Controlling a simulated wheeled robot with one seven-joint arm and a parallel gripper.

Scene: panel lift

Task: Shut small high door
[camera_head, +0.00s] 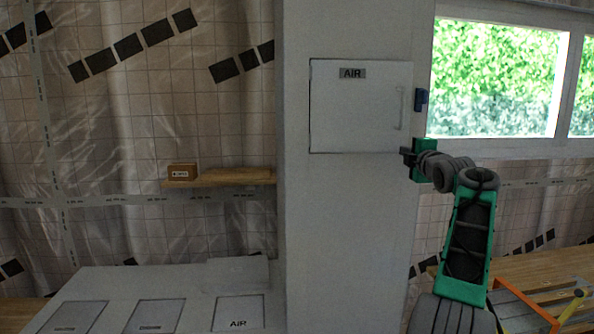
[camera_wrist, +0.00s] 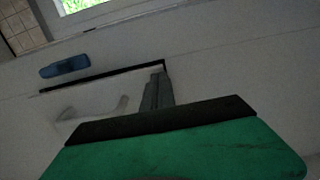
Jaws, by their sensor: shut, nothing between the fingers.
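The small high door (camera_head: 355,115) is a pale square panel marked AIR, set in a tall white column. It lies flush or nearly flush; a dark line runs along its left and lower edges. Its pale handle (camera_head: 399,108) is upright near the right edge and also shows in the wrist view (camera_wrist: 122,108). A blue piece (camera_head: 421,100), perhaps a latch, is on the column just right of the door. My gripper (camera_head: 405,155) is shut and empty at the door's lower right corner. In the wrist view its fingers (camera_wrist: 156,92) overlap that corner; contact cannot be told.
A wooden shelf (camera_head: 235,177) with a small brown box (camera_head: 182,172) is left of the column. A low white unit (camera_head: 100,285) with several panels stands at lower left. A window (camera_head: 495,78) is at right, above a wooden surface (camera_head: 555,265).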

